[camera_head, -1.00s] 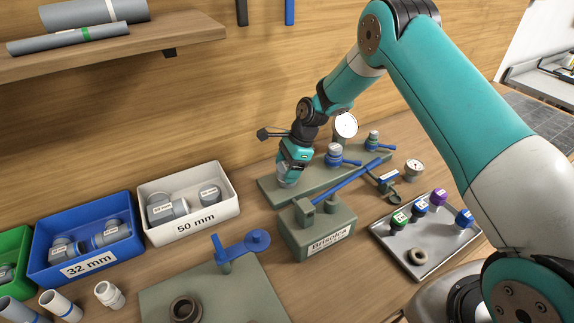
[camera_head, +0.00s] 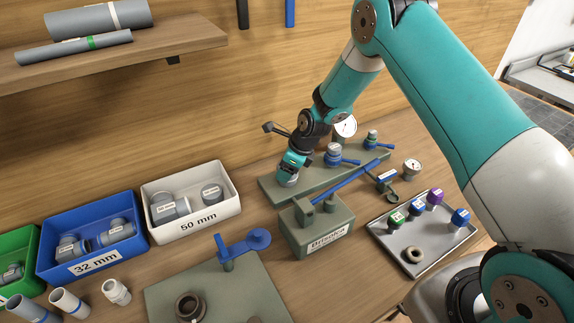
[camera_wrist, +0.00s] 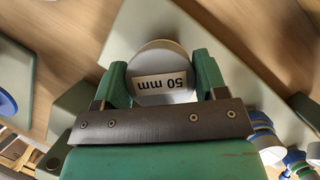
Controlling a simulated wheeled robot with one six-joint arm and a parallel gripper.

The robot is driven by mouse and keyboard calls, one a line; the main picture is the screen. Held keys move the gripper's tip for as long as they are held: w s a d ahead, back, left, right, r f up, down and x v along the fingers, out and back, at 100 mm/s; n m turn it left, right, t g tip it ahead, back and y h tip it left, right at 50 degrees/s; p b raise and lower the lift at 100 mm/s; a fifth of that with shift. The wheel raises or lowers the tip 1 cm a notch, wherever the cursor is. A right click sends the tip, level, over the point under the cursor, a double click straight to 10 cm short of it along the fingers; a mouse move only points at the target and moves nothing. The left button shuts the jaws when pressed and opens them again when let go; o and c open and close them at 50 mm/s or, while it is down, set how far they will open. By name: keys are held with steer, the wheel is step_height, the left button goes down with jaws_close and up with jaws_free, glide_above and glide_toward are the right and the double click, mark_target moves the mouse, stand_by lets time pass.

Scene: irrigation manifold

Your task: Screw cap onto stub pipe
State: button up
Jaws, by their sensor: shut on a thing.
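My gripper (camera_head: 290,166) is low over the left end of the long green-grey manifold base (camera_head: 268,190). In the wrist view its two green fingers (camera_wrist: 164,84) are shut on a round grey cap (camera_wrist: 161,57) with a white "50 mm" label, read upside down. In the head view the cap (camera_head: 288,180) shows as a small grey piece below the fingers, at the base. The stub pipe is hidden under the cap and gripper, so I cannot tell how far the cap sits on it.
Valves with blue handles (camera_head: 334,155) and a gauge (camera_head: 344,126) stand right of my gripper. In front is a green block (camera_head: 318,232) with a long blue lever (camera_head: 345,182). A white 50 mm bin (camera_head: 190,232) stands left, and a tray (camera_head: 440,258) with colored-top pieces stands right.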

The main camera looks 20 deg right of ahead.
steer(key=shift+s, duration=0.1)
steer(key=shift+m+t+h, duration=0.3)
steer(key=shift+m+h, duration=0.1)
steer(key=shift+m, duration=0.8)
steer(key=shift+d+m+t+h, duration=0.15)
steer(key=shift+m+t+h, duration=0.15)
steer(key=shift+m, duration=0.8)
steer(key=o, duration=1.1)
steer(key=shift+o, duration=0.4)
steer(key=shift+r+p, duration=2.7)
steer(key=shift+r, duration=1.1)
